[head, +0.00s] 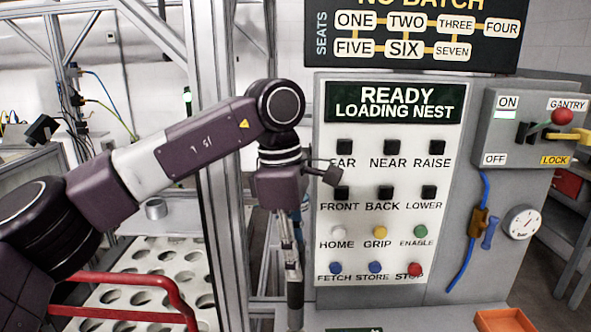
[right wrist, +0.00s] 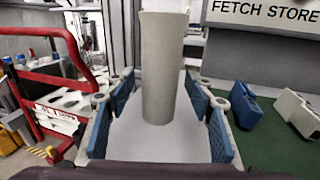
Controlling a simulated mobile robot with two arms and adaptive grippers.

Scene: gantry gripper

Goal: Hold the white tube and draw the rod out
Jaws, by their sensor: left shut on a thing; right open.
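My left gripper (head: 290,262) points down in front of the control panel, and its narrow fingers are shut on a dark, slim upright piece (head: 295,302), which looks like the rod. The lower end of that piece runs toward the bottom edge of the head view. In the right wrist view a pale grey-white tube (right wrist: 164,65) stands upright between the blue pads of my right gripper (right wrist: 160,90). The right gripper is open, with gaps showing on both sides of the tube. I cannot see the rod or the left gripper in that view.
A control panel (head: 462,230) with buttons fills the middle right of the head view. A perforated white tray (head: 135,268) and a red rail (head: 150,281) are at lower left. An orange bin (head: 505,320) sits lower right. Blue and grey blocks (right wrist: 250,105) lie on green at right.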

